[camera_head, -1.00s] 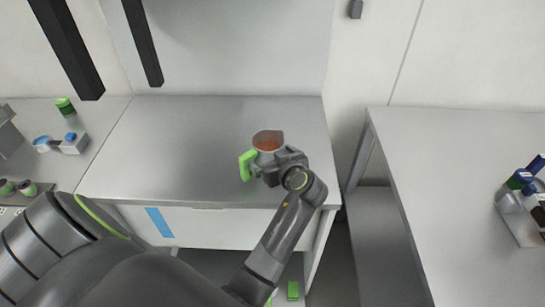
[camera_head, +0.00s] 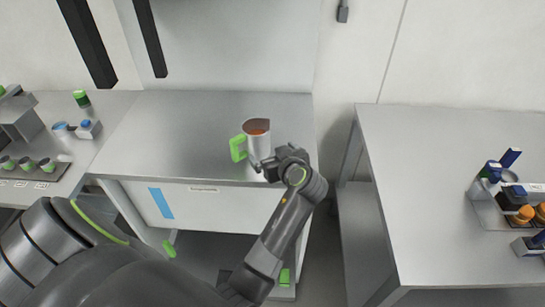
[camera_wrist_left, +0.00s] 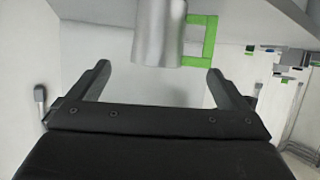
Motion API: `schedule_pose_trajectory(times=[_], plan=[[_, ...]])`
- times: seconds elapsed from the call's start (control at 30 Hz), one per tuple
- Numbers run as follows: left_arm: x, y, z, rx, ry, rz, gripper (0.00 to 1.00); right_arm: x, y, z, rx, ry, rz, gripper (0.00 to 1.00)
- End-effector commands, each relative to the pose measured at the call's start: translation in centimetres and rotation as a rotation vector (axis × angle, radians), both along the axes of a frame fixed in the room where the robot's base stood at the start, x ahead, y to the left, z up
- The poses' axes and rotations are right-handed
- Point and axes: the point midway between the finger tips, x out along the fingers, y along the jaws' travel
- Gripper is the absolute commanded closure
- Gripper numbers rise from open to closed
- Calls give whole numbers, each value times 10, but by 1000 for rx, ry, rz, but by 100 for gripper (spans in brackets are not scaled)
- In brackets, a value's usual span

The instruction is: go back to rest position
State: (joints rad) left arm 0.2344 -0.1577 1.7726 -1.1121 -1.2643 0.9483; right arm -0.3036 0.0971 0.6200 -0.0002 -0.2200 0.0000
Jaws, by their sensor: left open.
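A grey metallic jug (camera_head: 259,146) with a green handle (camera_head: 238,148) and orange-brown contents stands upright on the middle grey table (camera_head: 170,130), near its front right. My left gripper (camera_head: 268,165) is just in front and to the right of the jug. In the left wrist view, my left gripper (camera_wrist_left: 158,72) has its two fingers spread wide with nothing between them. My right gripper is in neither view.
A long table (camera_head: 440,160) on the right holds a rack with blue and orange items (camera_head: 515,205). A left counter holds a strip of small cups (camera_head: 30,168) and a blue-topped device (camera_head: 88,128). Most of the middle table is clear.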

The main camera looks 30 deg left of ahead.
Motion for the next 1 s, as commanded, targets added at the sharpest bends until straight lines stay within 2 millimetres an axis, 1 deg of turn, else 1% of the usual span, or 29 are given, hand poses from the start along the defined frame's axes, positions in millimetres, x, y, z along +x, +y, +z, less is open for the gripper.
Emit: schedule_pose_trajectory(times=[0.07,0.17,0.47,0.67,0.77,0.83,0.87,0.9,0.97,1.0], plan=[[1,0,4,1,0,-3,2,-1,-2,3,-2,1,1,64],[1,0,4,1,0,-4,2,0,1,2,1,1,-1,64],[1,0,3,0,1,-4,2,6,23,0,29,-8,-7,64],[-2,2,1,-2,9,-5,2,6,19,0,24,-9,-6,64],[-18,10,-14,-22,61,-15,2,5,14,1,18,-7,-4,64],[-40,19,-32,-48,131,-36,2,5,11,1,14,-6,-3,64],[-52,22,-40,-63,168,-51,2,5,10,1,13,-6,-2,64],[-70,27,-52,-85,220,-74,2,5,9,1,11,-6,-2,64],[-99,32,-68,-118,304,-122,2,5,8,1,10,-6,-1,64],[-118,35,-77,-138,360,-160,2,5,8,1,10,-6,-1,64]])
